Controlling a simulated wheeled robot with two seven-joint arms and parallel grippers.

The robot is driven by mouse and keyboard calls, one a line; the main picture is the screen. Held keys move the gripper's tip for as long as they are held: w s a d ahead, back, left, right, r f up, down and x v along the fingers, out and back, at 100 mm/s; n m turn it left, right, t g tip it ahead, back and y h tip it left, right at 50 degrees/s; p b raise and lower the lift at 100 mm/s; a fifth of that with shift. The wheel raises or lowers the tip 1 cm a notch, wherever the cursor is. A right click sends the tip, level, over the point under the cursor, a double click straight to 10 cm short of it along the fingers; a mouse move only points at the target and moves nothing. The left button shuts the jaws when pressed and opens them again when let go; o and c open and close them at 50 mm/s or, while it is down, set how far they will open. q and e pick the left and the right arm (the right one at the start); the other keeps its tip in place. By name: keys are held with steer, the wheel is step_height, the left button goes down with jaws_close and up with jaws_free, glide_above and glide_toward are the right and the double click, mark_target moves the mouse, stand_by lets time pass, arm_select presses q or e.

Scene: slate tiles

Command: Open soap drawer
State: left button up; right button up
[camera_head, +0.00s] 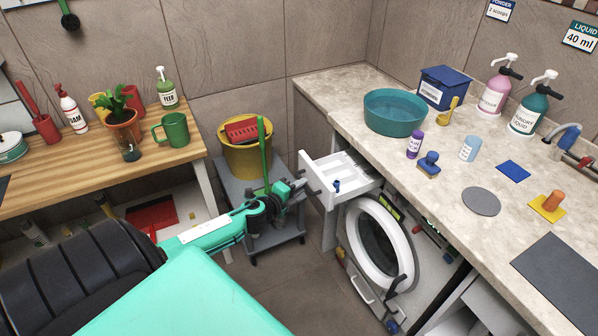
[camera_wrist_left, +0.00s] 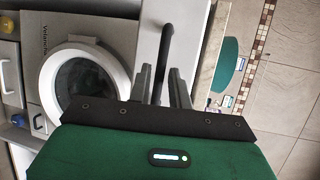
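The white soap drawer (camera_head: 345,168) stands pulled out from the upper left of the washing machine (camera_head: 372,245), its inner compartments showing, with a small blue piece inside. Its pale front also shows in the left wrist view (camera_wrist_left: 150,38). My left gripper (camera_head: 300,188) is just in front of the drawer's front. In the left wrist view my gripper (camera_wrist_left: 162,75) has its fingers apart, with the dark handle bar (camera_wrist_left: 167,40) between them and gaps showing beside it. My right gripper is not in view.
The round machine door (camera_head: 378,245) is below the drawer. A grey trolley (camera_head: 240,190) with a yellow bucket (camera_head: 248,158) stands close behind my left gripper. The counter (camera_head: 450,185) above holds a teal basin (camera_head: 394,113) and several bottles.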

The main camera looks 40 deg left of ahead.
arm_select(q)
steer(key=shift+o, duration=1)
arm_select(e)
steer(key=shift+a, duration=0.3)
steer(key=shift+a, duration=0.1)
arm_select(q)
steer(key=shift+s, duration=0.15)
